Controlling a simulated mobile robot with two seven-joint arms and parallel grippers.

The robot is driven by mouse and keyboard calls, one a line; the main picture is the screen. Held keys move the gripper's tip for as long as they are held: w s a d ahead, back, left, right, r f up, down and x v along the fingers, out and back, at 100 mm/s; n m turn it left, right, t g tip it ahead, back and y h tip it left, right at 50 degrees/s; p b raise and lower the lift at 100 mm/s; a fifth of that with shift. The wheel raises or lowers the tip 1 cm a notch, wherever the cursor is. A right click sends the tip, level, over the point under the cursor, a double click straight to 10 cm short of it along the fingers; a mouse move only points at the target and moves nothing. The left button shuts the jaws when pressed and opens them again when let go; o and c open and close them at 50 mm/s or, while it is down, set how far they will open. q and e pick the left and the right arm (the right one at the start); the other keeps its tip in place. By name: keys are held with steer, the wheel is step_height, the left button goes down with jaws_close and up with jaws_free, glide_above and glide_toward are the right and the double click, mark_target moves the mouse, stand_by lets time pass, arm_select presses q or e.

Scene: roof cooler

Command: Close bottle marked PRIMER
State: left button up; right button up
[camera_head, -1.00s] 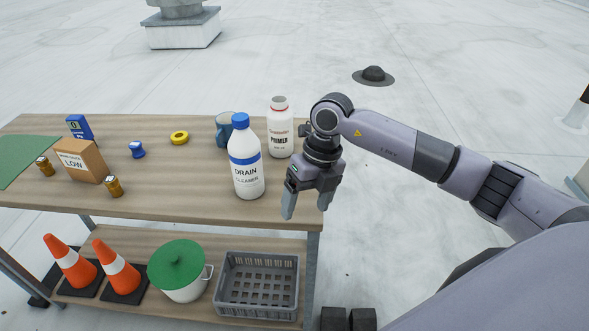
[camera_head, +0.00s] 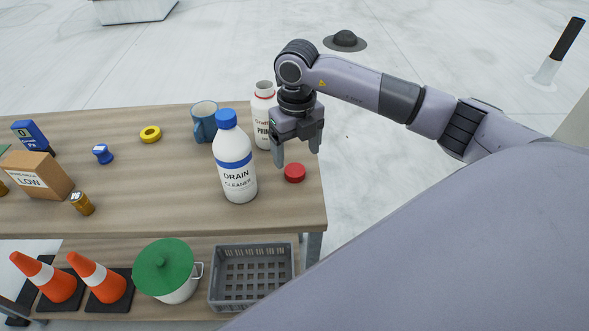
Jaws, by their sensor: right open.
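The white PRIMER bottle (camera_head: 262,112) stands upright at the back right of the table top. Its neck is open and uncapped, with a red ring just below the mouth. My right gripper partly covers its right side. A red cap (camera_head: 294,173) lies on the table near the right edge, in front of the bottle. My right gripper (camera_head: 298,157) points down with its fingers apart and empty, just above and behind the cap. My left gripper is not in view.
A white DRAIN CLEANER bottle (camera_head: 235,170) with a blue cap stands close left of the red cap. A blue mug (camera_head: 203,122) stands behind it. The table (camera_head: 150,205) ends just right of the cap.

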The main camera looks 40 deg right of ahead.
mark_target(296, 171)
steer(key=shift+f, duration=0.35)
steer(key=shift+w+d+f+p, duration=0.1)
steer(key=shift+w+f+p, duration=0.1)
steer(key=shift+f, duration=1.15)
steer(key=shift+w+d+f+p, duration=0.1)
steer(key=shift+f+p, duration=0.1)
steer(key=shift+f, duration=1.1)
steer(key=shift+a, duration=0.1)
steer(key=c, duration=1.1)
